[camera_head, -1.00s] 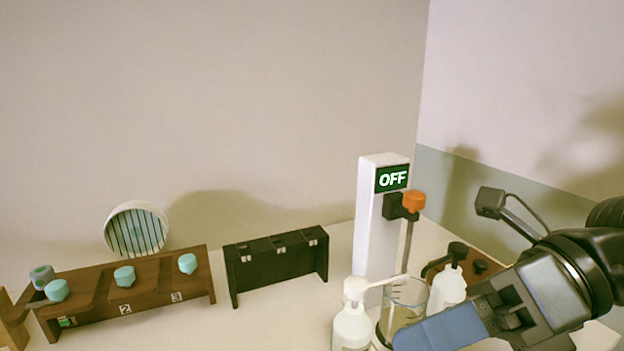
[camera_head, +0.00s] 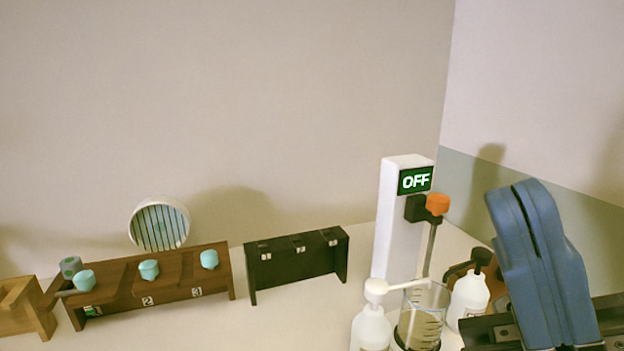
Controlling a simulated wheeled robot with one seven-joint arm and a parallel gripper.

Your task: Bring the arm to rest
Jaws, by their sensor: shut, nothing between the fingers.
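My gripper (camera_head: 522,192) is at the right of the head view, raised in front of the corner wall. Its two blue fingers point up and lie together, with only a thin dark line between them. It is shut and holds nothing. It is nearer to the camera than the bottles and stirrer, and it hides part of the bench at the right.
A white stirrer post (camera_head: 393,225) reading OFF stands by a glass beaker (camera_head: 424,312), a white pump bottle (camera_head: 371,330) and another white bottle (camera_head: 467,298). A brown numbered rack (camera_head: 185,268) with teal-capped bottles, a black rack (camera_head: 296,262) and a round striped disc (camera_head: 159,226) are left.

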